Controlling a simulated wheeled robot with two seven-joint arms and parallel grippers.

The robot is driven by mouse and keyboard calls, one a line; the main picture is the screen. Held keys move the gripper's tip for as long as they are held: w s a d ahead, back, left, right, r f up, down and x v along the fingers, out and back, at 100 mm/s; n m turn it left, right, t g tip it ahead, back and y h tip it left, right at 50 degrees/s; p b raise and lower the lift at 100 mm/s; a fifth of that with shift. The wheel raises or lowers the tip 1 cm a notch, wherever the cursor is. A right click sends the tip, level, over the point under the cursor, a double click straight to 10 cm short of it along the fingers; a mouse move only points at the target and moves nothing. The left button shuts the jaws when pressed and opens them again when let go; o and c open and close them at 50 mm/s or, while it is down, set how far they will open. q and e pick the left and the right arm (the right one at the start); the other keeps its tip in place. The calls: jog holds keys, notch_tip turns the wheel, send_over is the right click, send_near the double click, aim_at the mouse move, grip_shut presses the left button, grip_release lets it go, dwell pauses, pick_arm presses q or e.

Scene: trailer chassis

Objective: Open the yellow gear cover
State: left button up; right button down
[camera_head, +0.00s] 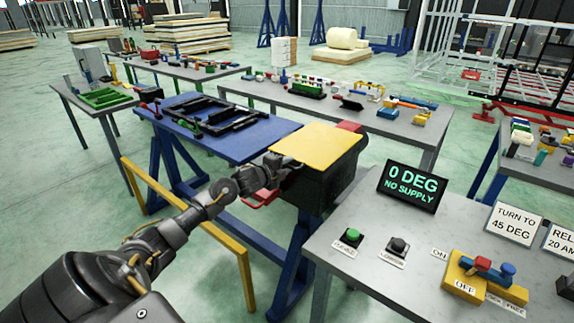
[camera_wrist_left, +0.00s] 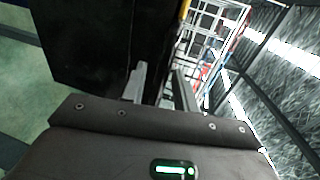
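The yellow gear cover (camera_head: 316,146) lies flat and closed on top of a black gearbox housing (camera_head: 318,190). My left gripper (camera_head: 297,163) is at the left side of the housing, by the cover's near-left edge. In the left wrist view, its two fingers (camera_wrist_left: 162,88) stand apart with nothing visible held between them. The dark housing (camera_wrist_left: 95,45) fills much of that view, and a thin yellow strip of the cover (camera_wrist_left: 185,9) shows at the top. Whether a finger touches the cover cannot be told. My right gripper is not in view.
A red handle (camera_head: 262,198) sits just below my left gripper. A blue table (camera_head: 255,139) with a black frame (camera_head: 210,118) is behind it. A yellow rail (camera_head: 240,262) stands near my forearm. A grey control table (camera_head: 345,265) with buttons and a display is on the right.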

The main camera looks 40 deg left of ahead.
pick_arm(q)
jog(key=shift+w, duration=0.1)
grip_shut()
dwell(0.3)
